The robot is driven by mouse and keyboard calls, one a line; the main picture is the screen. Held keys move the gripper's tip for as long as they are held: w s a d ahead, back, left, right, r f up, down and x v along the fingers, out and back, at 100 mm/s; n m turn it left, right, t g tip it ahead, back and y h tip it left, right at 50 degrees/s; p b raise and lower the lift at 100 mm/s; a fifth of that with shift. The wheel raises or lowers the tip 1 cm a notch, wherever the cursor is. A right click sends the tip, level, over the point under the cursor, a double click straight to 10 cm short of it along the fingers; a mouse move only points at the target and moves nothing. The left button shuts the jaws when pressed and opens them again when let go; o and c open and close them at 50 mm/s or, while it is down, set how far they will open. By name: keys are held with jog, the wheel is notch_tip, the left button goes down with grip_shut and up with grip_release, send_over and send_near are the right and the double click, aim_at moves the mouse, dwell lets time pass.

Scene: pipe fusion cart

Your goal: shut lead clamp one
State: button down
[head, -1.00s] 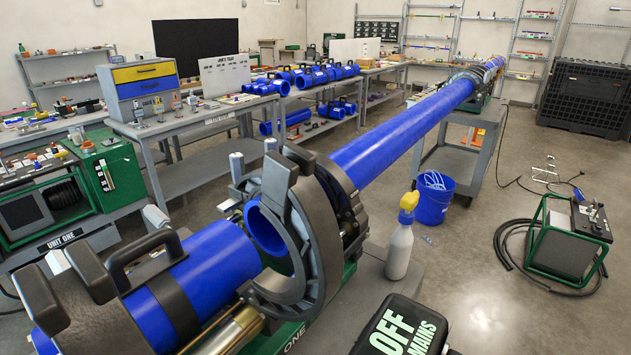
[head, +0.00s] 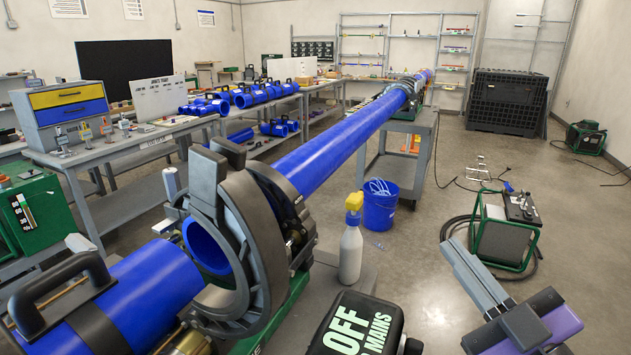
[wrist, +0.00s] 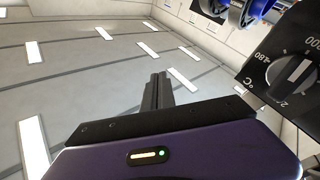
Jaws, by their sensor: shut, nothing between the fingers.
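A large grey and black clamp ring (head: 245,240) stands around the gap where the short blue pipe (head: 140,295) meets the long blue pipe (head: 335,140) on the green-framed machine. A black clamp with a loop handle (head: 60,285) sits over the short pipe at the left. No readable label tells me which of these is lead clamp one, and I cannot tell whether either is latched. My gripper (head: 470,270) is at the lower right, shut and empty, well apart from the clamps. In the wrist view its fingers (wrist: 158,90) are together, pointing toward ceiling lights.
A black cover marked OFF (head: 355,325) and a white spray bottle (head: 351,240) stand between the machine and my gripper. A blue bucket (head: 380,207) and a green-framed power unit (head: 505,235) are on the floor. A black dial panel (wrist: 290,65) is close in the wrist view.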

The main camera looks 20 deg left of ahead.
jog(key=s+a+r+n+g+y, duration=0.2)
jog(key=a+r+n+g+y, duration=0.35)
jog(key=n, duration=0.35)
jog(key=n+g+y, duration=0.2)
jog(key=n+g, duration=0.7)
jog(key=n, duration=0.4)
send_near(242, 161)
jog(key=shift+m, duration=0.3)
jog(key=p+x, duration=0.5)
jog(key=shift+a+r, duration=0.15)
jog(key=shift+a, duration=0.15)
jog(key=shift+w+a+p, duration=0.1)
jog(key=shift+a+p, duration=0.2)
jog(key=shift+a, duration=0.3)
